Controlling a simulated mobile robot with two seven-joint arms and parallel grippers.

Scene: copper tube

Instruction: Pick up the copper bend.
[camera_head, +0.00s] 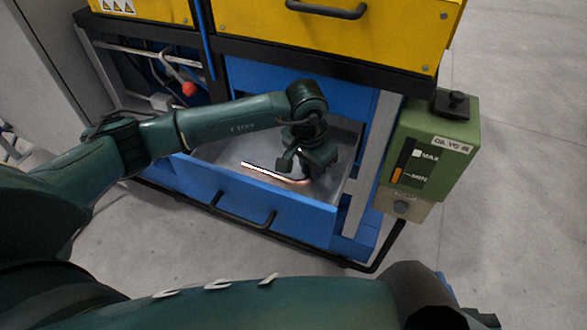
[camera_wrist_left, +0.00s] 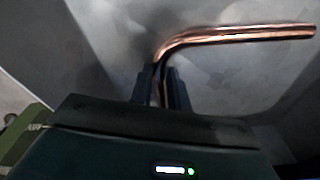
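The copper bend (camera_head: 275,174) is a shiny bent tube, low inside the open blue drawer. In the left wrist view the copper bend (camera_wrist_left: 240,35) has one long leg reaching to the right, and its other leg runs down between the fingers. My left gripper (camera_head: 303,167) reaches down into the drawer at the bend's right end. In the left wrist view its two dark fingers (camera_wrist_left: 162,82) stand close on either side of the tube and appear shut on it. Whether the tube touches the drawer floor is unclear. My right gripper (camera_head: 482,318) shows only partly at the bottom right edge.
The drawer (camera_head: 265,200) has a blue front with a black handle and a grey metal floor. A yellow cabinet (camera_head: 370,30) stands above and behind it. A green oil box (camera_head: 430,150) stands to the right. The grey floor is clear in front.

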